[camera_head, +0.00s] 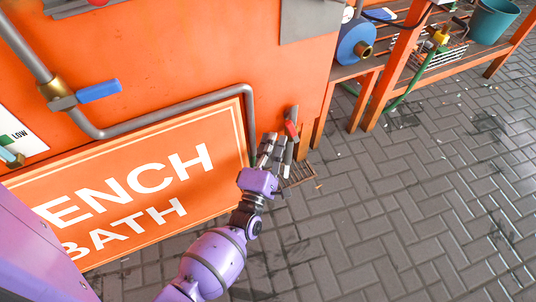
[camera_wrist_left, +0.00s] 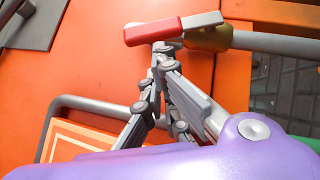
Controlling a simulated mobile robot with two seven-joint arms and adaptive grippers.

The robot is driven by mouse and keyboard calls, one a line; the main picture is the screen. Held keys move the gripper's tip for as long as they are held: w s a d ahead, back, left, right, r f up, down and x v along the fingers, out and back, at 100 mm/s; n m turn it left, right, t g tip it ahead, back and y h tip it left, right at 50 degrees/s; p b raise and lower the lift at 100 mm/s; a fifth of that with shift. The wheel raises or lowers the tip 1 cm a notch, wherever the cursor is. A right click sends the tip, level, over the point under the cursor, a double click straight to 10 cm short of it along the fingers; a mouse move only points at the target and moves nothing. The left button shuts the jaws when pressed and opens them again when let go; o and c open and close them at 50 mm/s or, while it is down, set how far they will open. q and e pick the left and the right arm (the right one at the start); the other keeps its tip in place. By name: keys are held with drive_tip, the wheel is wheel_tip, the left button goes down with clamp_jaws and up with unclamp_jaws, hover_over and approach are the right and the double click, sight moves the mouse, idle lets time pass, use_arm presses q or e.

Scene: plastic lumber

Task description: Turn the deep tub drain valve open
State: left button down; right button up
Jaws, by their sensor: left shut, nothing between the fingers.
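A valve with a red lever (camera_head: 291,130) sits low at the right end of the orange tub. The wrist view shows its red grip (camera_wrist_left: 153,31), grey lever end and brass body (camera_wrist_left: 209,38) on a grey pipe (camera_wrist_left: 275,43). The lever looks roughly in line with that pipe. My left gripper (camera_head: 278,142) is just beside the lever. Its fingertips (camera_wrist_left: 163,52) are together, just below the red grip in the wrist view, with nothing between them. I cannot tell whether they touch the lever. My right gripper is in neither view.
Another valve with a blue lever (camera_head: 99,91) is on the bent pipe (camera_head: 175,112) along the tub front. An orange sign (camera_head: 130,190) reading "ENCH BATH" is below. A bench (camera_head: 385,75) with a blue reel (camera_head: 353,43) stands right. The paved floor (camera_head: 400,210) is open.

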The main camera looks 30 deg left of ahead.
use_arm(q)
drive_tip(key=shift+w+a+r, duration=0.1)
drive_tip(key=shift+w, duration=0.35)
drive_tip(key=s+d+m+g+p, duration=0.1)
drive_tip(key=s+d+p, duration=0.1)
drive_tip(key=s+p, duration=0.2)
drive_tip(key=shift+s+r, duration=0.45)
drive_tip(key=shift+s, duration=0.7)
